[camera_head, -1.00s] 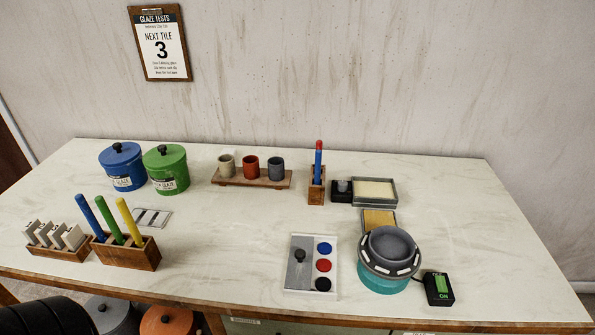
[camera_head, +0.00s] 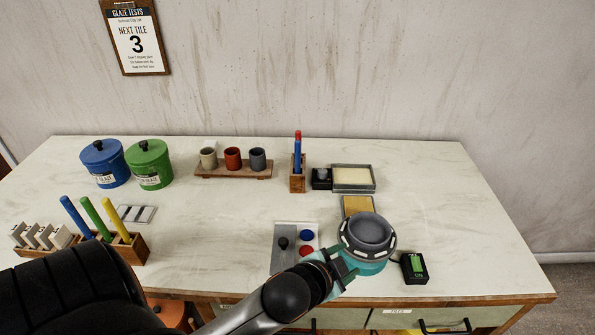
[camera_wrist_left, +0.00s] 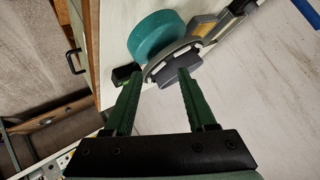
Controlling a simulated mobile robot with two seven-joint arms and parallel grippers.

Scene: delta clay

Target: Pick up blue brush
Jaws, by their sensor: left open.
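A blue brush handle (camera_head: 77,218) leans in a wooden holder (camera_head: 130,249) at the left of the table, beside a green handle (camera_head: 97,218) and a yellow one (camera_head: 117,219). Its lower end is hidden in the holder. Another blue stick with a red top (camera_head: 298,148) stands upright in a small wooden block at the back. My left gripper (camera_head: 345,268) is near the turntable at the right front, far from the blue brush. In the left wrist view its green fingers (camera_wrist_left: 160,82) are apart with nothing held. My right gripper is not in view.
A teal turntable with a grey bowl (camera_head: 368,232) is by my left gripper. A switch box (camera_head: 414,267) is right of it. A paint palette (camera_head: 284,243) is partly behind my arm. White tiles (camera_head: 42,237) sit in a rack left of the brushes. The table's middle is clear.

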